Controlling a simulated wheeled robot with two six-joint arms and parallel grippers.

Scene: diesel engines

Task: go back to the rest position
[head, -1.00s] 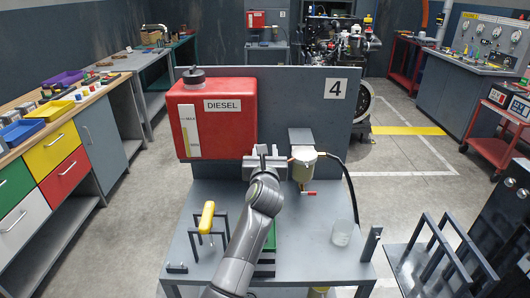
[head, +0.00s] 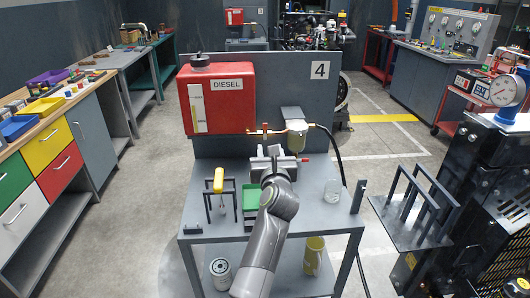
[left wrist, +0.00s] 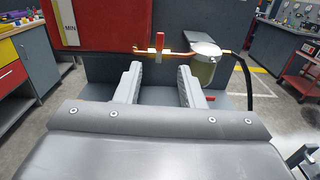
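My left gripper (head: 274,155) is over the workbench, in front of the copper fuel pipe (head: 256,133) and the filter bowl (head: 297,139). In the left wrist view the two fingers of the gripper (left wrist: 159,78) stand wide apart with nothing between them. Beyond the fingertips, a red valve lever (left wrist: 160,41) stands upright on the pipe. The red diesel tank (head: 217,100) is on the panel to the left of the pipe. My right gripper does not show in either view.
On the bench (head: 313,222) are a yellow-handled tool in a rack (head: 219,181), a green tray (head: 253,193) and a clear beaker (head: 333,190). A white filter (head: 221,272) and a yellow container (head: 314,254) are on its lower shelf. Black machinery (head: 497,190) stands at right.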

